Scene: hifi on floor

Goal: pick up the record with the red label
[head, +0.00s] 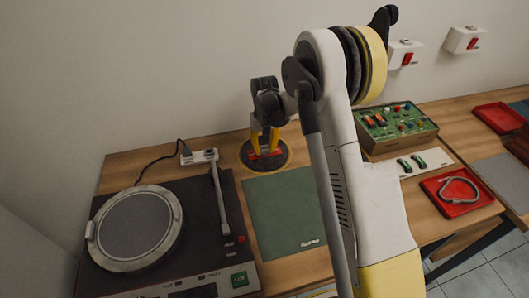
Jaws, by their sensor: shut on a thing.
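The record with the red label (247,160) is a dark disc with a thin yellowish edge line, behind the turntable and the green mat. Its red label shows between and around my gripper's fingertips. My gripper (264,150) points down over the middle of the record, with its yellow fingers shut on it. The fingers and wrist hide part of the label and the far side of the disc. I cannot tell whether the record rests on the table or is slightly raised.
A turntable (95,215) stands at the left, near a white power strip (199,157). A green mat (284,212) lies flat in front of the record. To the right are a green control box (392,148) and a red tray (435,190) with a grey cable loop (446,184).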

